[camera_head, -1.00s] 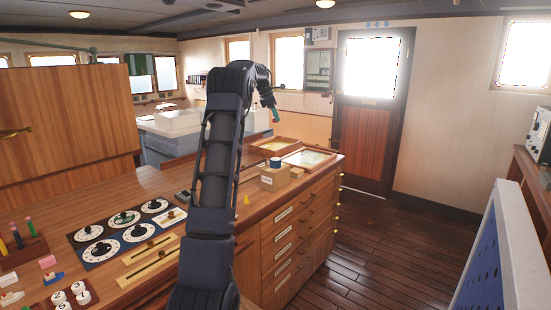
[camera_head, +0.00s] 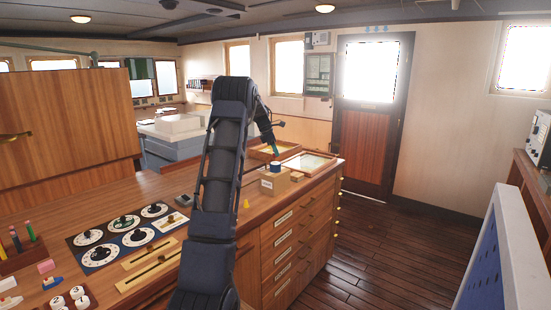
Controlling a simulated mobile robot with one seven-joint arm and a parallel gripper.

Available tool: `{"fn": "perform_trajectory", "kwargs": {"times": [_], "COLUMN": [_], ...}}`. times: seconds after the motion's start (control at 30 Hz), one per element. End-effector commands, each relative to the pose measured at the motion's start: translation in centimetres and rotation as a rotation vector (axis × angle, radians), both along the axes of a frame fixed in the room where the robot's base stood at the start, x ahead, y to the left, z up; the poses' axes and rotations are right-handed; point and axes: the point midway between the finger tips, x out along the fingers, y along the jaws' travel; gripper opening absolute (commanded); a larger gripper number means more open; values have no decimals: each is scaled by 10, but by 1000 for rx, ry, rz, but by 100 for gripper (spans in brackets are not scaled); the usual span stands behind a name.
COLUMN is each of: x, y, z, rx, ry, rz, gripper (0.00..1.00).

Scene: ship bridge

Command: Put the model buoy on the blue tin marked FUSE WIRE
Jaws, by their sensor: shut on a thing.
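My gripper (camera_head: 272,142) is at the end of my arm, over the far right part of the wooden chart counter, pointing down. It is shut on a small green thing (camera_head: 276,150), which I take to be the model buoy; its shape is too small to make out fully. A small blue tin (camera_head: 275,168) stands on a light wooden box (camera_head: 272,183) just below the green thing. The tin's marking is too small to read. The green thing looks close above the tin; I cannot tell whether they touch.
Glazed wooden trays (camera_head: 309,161) lie behind the box on the counter (camera_head: 150,195). A small yellow piece (camera_head: 246,204) stands nearer. A dial panel (camera_head: 122,236), brass slider plates (camera_head: 147,264) and a pen holder (camera_head: 24,254) are at left. Floor at right is clear.

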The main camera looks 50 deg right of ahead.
Motion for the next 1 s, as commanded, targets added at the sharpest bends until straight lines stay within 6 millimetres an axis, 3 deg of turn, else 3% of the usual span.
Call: {"fn": "perform_trajectory", "kwargs": {"times": [0.23,0.6,0.63,0.73,1.0], "x": [0,0,0,0,0], "y": [0,0,0,0,0], "z": [-33,-36,-36,-36,-36], "rx": [2,1,1,0,0], "ry": [2,1,1,0,0], "rz": [1,1,0,0,0], "gripper": [7,7,30,50,51]}}
